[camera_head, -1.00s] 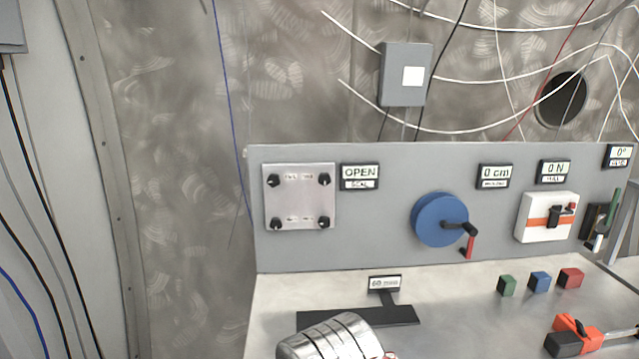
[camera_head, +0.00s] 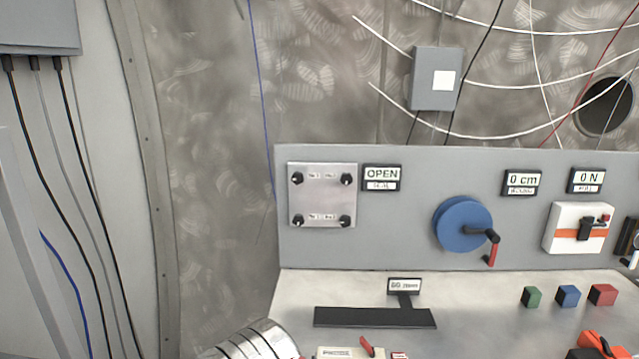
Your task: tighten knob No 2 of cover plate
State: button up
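The cover plate (camera_head: 323,222) is a pale square metal plate on the upright grey panel, left of centre. A black knob sits at each corner. Small labels beside the knobs are too blurred to read surely; the top right knob (camera_head: 346,179) seems to be No 2. A display (camera_head: 381,178) right of the plate reads OPEN, with SEAL apparently below it. How tight each knob is cannot be seen. My gripper is not in view. A silver ribbed cylinder (camera_head: 258,342) at the bottom edge may be part of my arm.
The panel also carries a blue crank wheel (camera_head: 460,224) and a white box (camera_head: 577,228) with an orange stripe. A black T-shaped piece (camera_head: 374,318) and coloured blocks (camera_head: 568,296) are on the metal bench. Cables hang left. The space before the plate looks clear.

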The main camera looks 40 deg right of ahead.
aim_at(346, 178)
jog(key=u, duration=1.1)
jog(key=k, duration=1.1)
jog(key=z, duration=0.9)
jog(key=i, duration=0.95)
jog(key=z, duration=0.1)
